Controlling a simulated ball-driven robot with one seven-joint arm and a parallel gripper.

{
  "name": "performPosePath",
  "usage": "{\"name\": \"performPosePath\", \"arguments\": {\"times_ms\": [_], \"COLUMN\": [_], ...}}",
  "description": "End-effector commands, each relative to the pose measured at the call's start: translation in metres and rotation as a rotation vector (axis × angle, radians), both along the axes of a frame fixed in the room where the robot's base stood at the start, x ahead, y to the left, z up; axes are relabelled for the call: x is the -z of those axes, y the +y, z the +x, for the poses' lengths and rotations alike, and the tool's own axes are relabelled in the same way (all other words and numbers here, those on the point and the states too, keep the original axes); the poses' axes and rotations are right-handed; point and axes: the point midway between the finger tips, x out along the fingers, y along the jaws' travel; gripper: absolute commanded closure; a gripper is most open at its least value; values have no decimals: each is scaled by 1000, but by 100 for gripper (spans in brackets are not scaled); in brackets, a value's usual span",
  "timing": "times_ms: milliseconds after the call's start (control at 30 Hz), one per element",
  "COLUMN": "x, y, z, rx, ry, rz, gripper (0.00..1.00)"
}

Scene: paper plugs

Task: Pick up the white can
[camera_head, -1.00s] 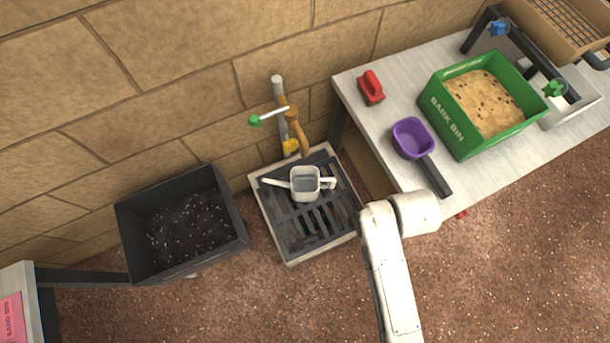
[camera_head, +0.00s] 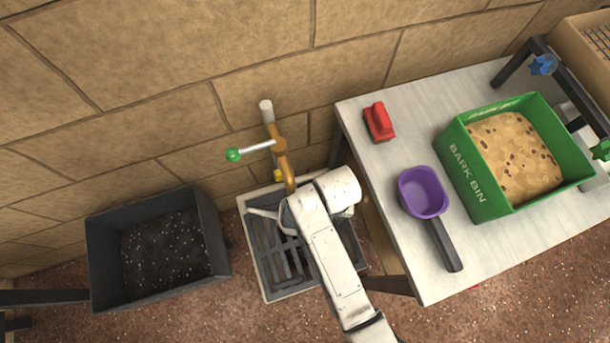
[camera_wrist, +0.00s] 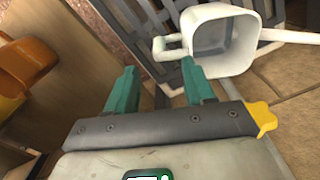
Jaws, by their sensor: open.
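The white can (camera_wrist: 224,42) has a square open body, a loop handle and a thin spout. In the wrist view it is at the upper right, its handle just beyond the space between my fingertips. My gripper (camera_wrist: 158,68) is open and empty, its two teal fingers apart and short of the handle. In the head view my arm covers most of the can; its spout (camera_head: 264,213) shows left of my wrist, over the drain grate (camera_head: 275,268). My fingers are hidden there.
A brass tap (camera_head: 283,165) with a green-tipped lever stands behind the grate. A dark soil bin (camera_head: 100,262) is to the left. The table (camera_head: 385,185) at right carries a purple scoop (camera_head: 422,192), a red brush (camera_head: 379,122) and a green bark bin (camera_head: 470,185).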

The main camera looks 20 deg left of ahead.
Motion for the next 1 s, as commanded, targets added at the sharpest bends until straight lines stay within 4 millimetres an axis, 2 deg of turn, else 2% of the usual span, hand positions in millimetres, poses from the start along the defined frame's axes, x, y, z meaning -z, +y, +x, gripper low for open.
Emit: {"name": "performPosePath", "arguments": {"times_ms": [333,567,800,1000], "x": [43,59,94,109], "y": [1,1,1,1], "z": [0,0,0,0], "rx": [-1,-1,-1,-1], "ry": [2,0,2,-1], "rz": [-1,0,-1,1], "gripper": [47,47,47,47]}}
